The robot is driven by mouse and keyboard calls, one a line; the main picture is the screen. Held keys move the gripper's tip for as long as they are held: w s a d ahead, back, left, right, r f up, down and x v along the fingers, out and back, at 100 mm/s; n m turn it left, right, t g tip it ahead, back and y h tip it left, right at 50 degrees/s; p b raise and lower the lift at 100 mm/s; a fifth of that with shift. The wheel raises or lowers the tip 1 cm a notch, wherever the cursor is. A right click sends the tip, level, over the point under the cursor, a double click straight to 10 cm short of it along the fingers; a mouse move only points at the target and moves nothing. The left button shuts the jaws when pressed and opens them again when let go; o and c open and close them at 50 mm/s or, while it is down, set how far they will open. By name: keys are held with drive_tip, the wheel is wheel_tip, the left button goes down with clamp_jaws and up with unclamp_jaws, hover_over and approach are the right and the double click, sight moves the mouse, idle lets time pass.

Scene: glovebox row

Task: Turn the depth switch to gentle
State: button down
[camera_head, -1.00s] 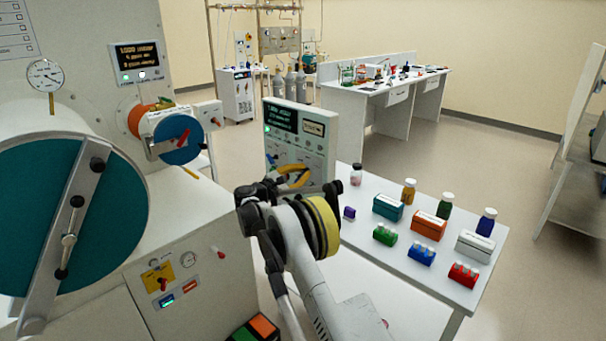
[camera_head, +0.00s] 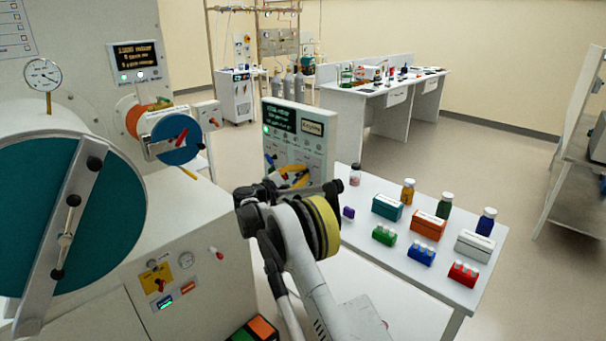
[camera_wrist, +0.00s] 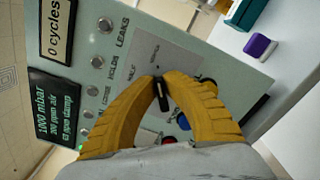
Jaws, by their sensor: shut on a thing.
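The upright control panel (camera_head: 297,130) stands at the left end of the small white table. It also fills much of the wrist view (camera_wrist: 141,50). My gripper (camera_wrist: 160,80) has its two yellow fingers closed around a small black switch knob (camera_wrist: 163,97) on a pale label plate (camera_wrist: 150,52). The plate's small words are hard to read at this angle, so I cannot tell which setting the knob points to. In the head view my gripper (camera_head: 292,172) is at the panel's lower face, and the knob is hidden there.
A display (camera_wrist: 52,113) and several round buttons are beside the plate. A blue knob (camera_wrist: 184,122) sits close by the fingers. The white table (camera_head: 400,262) holds bottles and coloured boxes; a purple box (camera_wrist: 260,45) is nearest the panel. A large machine stands at left.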

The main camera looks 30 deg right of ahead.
drive_tip(key=c, duration=1.5)
unclamp_jaws()
drive_tip(key=v, duration=1.2)
